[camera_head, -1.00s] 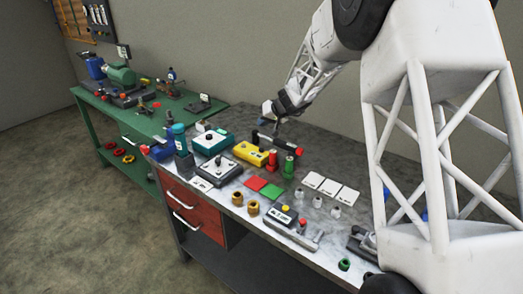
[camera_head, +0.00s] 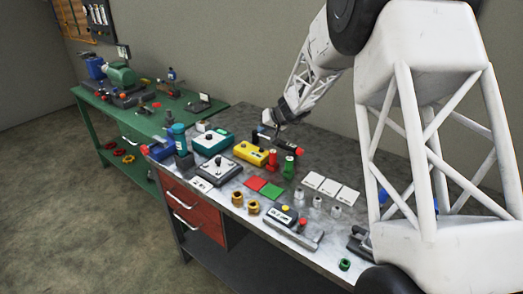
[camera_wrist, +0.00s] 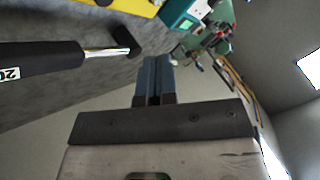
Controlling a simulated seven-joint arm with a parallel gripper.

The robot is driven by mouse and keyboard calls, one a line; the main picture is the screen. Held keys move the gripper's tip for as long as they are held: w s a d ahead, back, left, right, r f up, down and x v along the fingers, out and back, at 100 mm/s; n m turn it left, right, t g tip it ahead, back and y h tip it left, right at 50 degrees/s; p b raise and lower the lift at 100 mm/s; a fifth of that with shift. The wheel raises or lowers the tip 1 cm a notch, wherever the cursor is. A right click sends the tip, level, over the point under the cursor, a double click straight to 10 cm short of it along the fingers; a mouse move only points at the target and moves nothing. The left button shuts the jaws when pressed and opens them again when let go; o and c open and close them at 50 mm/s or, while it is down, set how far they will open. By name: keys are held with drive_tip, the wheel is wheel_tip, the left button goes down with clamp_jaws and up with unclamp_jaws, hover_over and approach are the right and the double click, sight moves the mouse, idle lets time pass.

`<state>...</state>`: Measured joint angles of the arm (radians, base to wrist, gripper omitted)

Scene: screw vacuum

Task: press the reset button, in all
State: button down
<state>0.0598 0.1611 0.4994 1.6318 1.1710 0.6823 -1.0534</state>
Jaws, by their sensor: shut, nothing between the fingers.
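Several boxes with buttons or knobs stand on the grey workbench. A teal and white box (camera_head: 212,143) has a dark knob on top. A yellow box (camera_head: 250,153) with a dark top part stands to its right. I cannot tell by any label which one bears the reset button. My gripper (camera_head: 268,122) is above the back of the bench, behind the yellow box and apart from it. In the wrist view its blue fingers (camera_wrist: 152,75) are together and empty.
A black-handled tool (camera_wrist: 45,60) with a silver shaft lies beside my gripper in the wrist view. Red and green cylinders (camera_head: 289,166), a grey lever box (camera_head: 213,177), white cards (camera_head: 330,187) and brass nuts (camera_head: 253,207) crowd the bench. A green bench (camera_head: 130,125) stands behind at left.

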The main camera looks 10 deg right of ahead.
drive_tip(key=shift+f, duration=2.85)
drive_tip(key=shift+f, duration=0.8)
idle(1.0)
drive_tip(key=shift+r, duration=0.8)
drive_tip(key=shift+r, duration=0.15)
drive_tip(key=shift+r, duration=2.35)
drive_tip(key=shift+r, duration=0.1)
